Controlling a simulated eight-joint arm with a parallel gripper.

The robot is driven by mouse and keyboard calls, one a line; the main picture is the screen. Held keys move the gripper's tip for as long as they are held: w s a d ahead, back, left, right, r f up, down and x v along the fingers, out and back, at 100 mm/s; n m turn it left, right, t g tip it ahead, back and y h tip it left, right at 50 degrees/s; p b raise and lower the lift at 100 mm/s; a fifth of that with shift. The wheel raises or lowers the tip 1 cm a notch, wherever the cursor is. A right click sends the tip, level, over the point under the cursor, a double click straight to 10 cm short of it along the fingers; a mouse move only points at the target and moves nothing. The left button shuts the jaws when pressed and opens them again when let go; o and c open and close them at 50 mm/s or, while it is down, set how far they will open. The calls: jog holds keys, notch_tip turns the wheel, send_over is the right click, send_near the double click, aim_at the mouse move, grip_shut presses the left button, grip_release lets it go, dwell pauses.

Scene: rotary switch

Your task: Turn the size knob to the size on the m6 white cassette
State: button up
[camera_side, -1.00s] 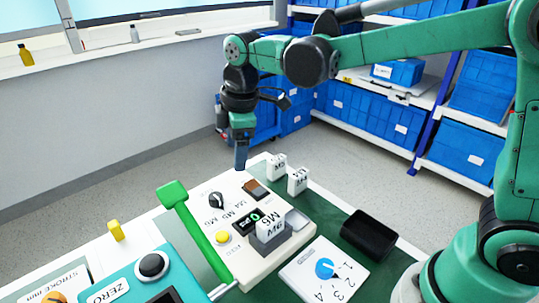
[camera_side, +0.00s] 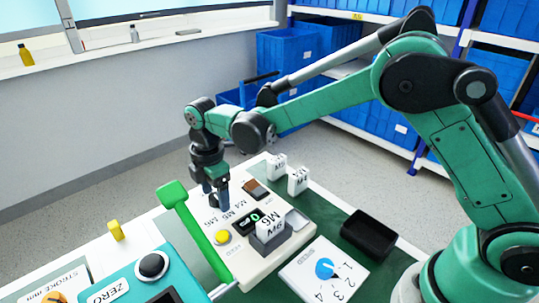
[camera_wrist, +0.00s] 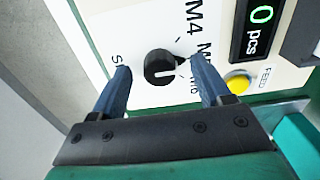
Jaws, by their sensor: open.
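The black size knob (camera_wrist: 158,68) sits on the white panel in the wrist view. Its pointer faces right, towards the M5 mark, which my right finger partly covers; the exact alignment is hard to tell. The M4 mark (camera_wrist: 193,18) is above it and the M6 mark is partly hidden below. My gripper (camera_wrist: 160,72) is open, with one finger on each side of the knob and visible gaps. In the side view my gripper (camera_side: 219,198) is over the panel and hides the knob. The white M6 cassette (camera_side: 269,227) stands in a grey holder on the panel.
A green lever (camera_side: 195,228) rises left of the panel, near a yellow button (camera_side: 222,237). Two white cassettes (camera_side: 298,181) stand behind the panel. A black tray (camera_side: 369,234) and a speed dial plate (camera_side: 325,270) lie to the right.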

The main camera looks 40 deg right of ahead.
grip_shut()
jog(key=shift+m, duration=0.3)
jog(key=m, duration=0.4)
jog(key=shift+m, duration=2.1)
grip_release()
